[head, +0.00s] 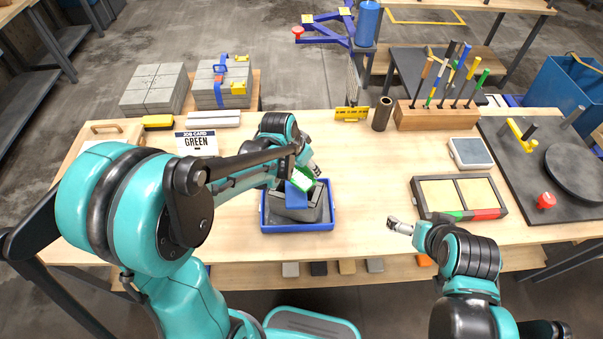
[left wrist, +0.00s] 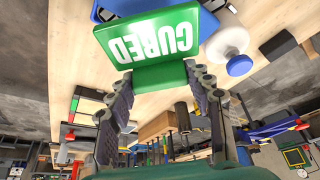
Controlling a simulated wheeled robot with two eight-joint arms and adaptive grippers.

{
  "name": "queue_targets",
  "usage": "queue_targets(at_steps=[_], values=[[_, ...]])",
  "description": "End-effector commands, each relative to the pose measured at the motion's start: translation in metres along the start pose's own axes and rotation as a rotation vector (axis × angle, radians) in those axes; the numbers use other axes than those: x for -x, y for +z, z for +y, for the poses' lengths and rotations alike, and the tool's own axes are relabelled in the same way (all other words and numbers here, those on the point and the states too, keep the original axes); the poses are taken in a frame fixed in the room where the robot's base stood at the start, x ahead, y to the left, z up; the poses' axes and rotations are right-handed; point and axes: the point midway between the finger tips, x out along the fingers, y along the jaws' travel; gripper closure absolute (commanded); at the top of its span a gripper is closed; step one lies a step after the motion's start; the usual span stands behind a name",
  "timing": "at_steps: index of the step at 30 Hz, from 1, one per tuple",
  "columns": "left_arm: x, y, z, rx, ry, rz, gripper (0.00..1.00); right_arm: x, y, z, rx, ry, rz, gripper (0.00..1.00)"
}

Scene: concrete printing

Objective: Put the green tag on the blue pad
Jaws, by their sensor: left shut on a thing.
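The green tag (head: 302,180) carries the white word "CURED", readable upside down in the left wrist view (left wrist: 148,45). My left gripper (head: 309,168) is shut on the tag's edge and holds it above a grey block (head: 315,213) in a blue tray (head: 297,228). The blue pad (head: 295,196) shows on the block, just below the tag and partly hidden by it. I cannot tell whether tag and pad touch. My right gripper (head: 398,226) is apart, over the table's front; its finger opening is unclear.
A job card (head: 197,143) reading "GREEN" stands at the left. A framed two-panel tray (head: 459,194) with green and red strips lies at the right. A tool block (head: 437,117) and dark cup (head: 382,114) stand behind. The table centre is clear.

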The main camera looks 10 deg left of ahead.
Motion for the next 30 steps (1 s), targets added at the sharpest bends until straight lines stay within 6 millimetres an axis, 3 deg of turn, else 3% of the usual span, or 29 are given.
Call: queue_targets(at_steps=[5, 8, 15, 27, 28, 30], values=[[-0.011, 0.004, -0.019, 0.000, 0.000, 0.000, 0.79, -0.003, 0.002, 0.000, 0.000, 0.000, 0.000, 0.00], [-0.015, 0.006, -0.021, -0.001, 0.001, 0.000, 0.79, -0.004, 0.003, 0.000, 0.000, 0.000, 0.000, 0.00], [-0.047, 0.019, -0.021, -0.001, 0.000, 0.000, 0.79, -0.013, 0.009, 0.000, 0.000, 0.000, 0.000, 0.00], [-0.053, 0.021, -0.020, -0.001, 0.000, -0.001, 0.79, -0.016, 0.011, 0.000, 0.000, 0.000, 0.000, 0.00], [-0.052, 0.021, -0.020, -0.001, 0.000, -0.001, 0.44, -0.015, 0.011, 0.000, 0.000, 0.000, 0.000, 0.00], [-0.051, 0.021, -0.020, -0.001, 0.000, -0.001, 0.28, -0.015, 0.010, 0.000, 0.000, 0.000, 0.000, 0.00]])
